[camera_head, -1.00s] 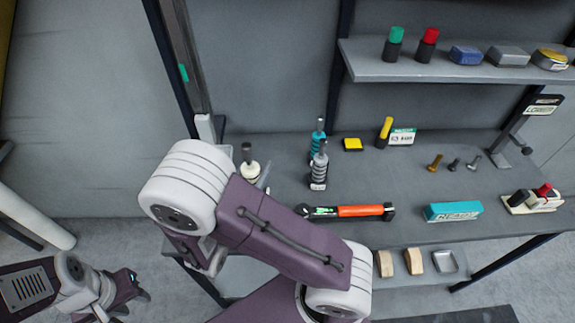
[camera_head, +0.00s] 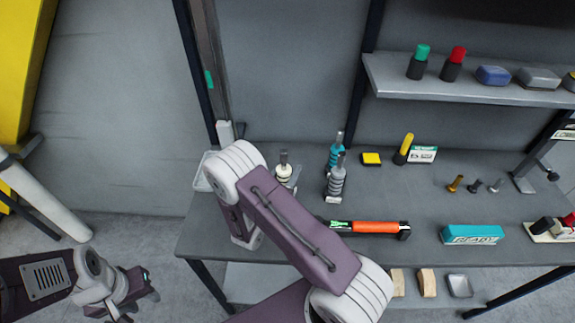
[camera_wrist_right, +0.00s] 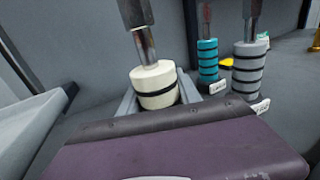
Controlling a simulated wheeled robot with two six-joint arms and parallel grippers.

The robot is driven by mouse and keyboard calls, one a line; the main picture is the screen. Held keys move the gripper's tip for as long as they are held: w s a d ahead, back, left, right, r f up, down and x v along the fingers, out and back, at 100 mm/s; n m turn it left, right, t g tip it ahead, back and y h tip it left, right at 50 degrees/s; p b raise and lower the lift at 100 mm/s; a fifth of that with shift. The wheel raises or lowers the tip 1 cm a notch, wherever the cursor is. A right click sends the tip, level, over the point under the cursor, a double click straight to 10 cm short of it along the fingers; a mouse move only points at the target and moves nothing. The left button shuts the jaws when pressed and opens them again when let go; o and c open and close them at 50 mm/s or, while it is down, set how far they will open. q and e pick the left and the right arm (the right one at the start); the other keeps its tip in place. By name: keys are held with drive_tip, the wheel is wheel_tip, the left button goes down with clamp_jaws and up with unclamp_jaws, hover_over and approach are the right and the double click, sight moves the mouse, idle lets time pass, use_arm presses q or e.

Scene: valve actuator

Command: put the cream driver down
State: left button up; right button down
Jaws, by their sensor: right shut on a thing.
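The cream driver (camera_head: 283,172), a cream handle with a black band and a metal shaft, is upright over the left end of the bench. It also shows in the right wrist view (camera_wrist_right: 154,84). My right gripper (camera_wrist_right: 158,104) is shut on its handle, with grey fingers on both sides. My forearm hides the handle's lower end, so I cannot tell whether it touches the bench. The teal driver (camera_head: 335,155) and grey driver (camera_head: 336,180) stand upright to its right. My left gripper (camera_head: 148,288) is low at the left, off the bench; its jaw gap is unclear.
A pale tray (camera_wrist_right: 28,115) lies left of the cream driver. An orange-handled tool (camera_head: 372,227) lies in front of the grey driver. A yellow block (camera_head: 371,159) and a teal READY box (camera_head: 472,234) are further right. A shelf (camera_head: 450,92) overhangs the back.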

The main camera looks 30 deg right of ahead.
drive_tip(key=shift+w+f, duration=0.1)
drive_tip(key=shift+f, duration=0.6)
drive_tip(key=shift+f, duration=0.1)
drive_tip(key=c, duration=0.8)
unclamp_jaws()
drive_tip(key=shift+c, duration=0.2)
